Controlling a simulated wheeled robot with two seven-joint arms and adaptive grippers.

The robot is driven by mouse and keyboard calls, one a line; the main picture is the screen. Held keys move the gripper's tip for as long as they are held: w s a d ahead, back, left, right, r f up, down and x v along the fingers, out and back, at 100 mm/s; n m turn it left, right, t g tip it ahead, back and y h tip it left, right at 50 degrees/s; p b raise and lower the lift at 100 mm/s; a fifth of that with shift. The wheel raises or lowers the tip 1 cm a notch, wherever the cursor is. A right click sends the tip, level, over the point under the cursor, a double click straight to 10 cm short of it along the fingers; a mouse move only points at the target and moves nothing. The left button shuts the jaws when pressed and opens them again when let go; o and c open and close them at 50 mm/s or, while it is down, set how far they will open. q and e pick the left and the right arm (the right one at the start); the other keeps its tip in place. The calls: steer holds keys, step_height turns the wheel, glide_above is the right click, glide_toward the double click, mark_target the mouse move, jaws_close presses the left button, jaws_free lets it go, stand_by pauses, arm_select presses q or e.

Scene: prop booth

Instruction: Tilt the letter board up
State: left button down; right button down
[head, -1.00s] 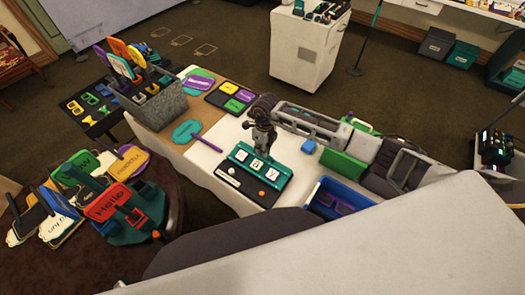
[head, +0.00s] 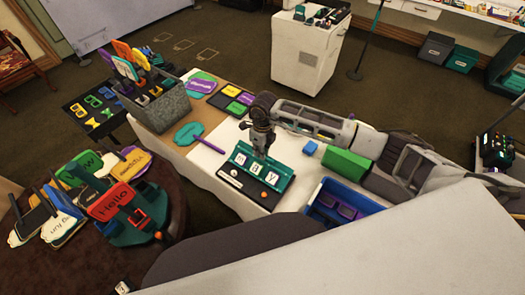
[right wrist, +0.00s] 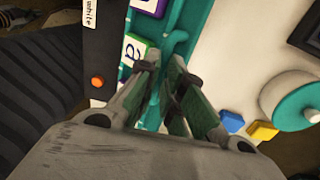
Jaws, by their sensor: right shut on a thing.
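The letter board (head: 284,184) stands on the white-covered table. It has a teal panel with three letter tiles and a black base strip with a white and an orange round piece. The teal panel slopes up behind the base; its exact angle is hard to judge. My right gripper (head: 261,150) is at the panel's far edge, shut on it. The fingers hide part of that edge. My left gripper is in neither view.
A small blue block (head: 310,149), a green box (head: 346,165) and a blue bin (head: 318,188) are right of the board, near my right arm. A teal paddle sign (head: 188,132) lies left. A grey bin of signs (head: 172,107) and a round table of signs (head: 170,215) are further left.

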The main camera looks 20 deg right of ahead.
steer(key=shift+s+a+f, duration=0.4)
steer(key=shift+s+a, duration=0.1)
steer(key=shift+s, duration=0.1)
steer(key=c, duration=1.7)
jaws_free()
steer(key=shift+o, duration=0.9)
steer(key=shift+w+a, duration=0.15)
steer(key=shift+w, duration=0.05)
steer(key=shift+w+d+r, duration=0.15)
steer(key=shift+d+r, duration=0.1)
steer(key=shift+d, duration=0.05)
steer(key=shift+r, duration=0.95)
step_height(320, 180, up, 10)
steer(key=shift+w+d, duration=0.15)
steer(key=shift+d, duration=0.05)
steer(key=shift+f, duration=0.1)
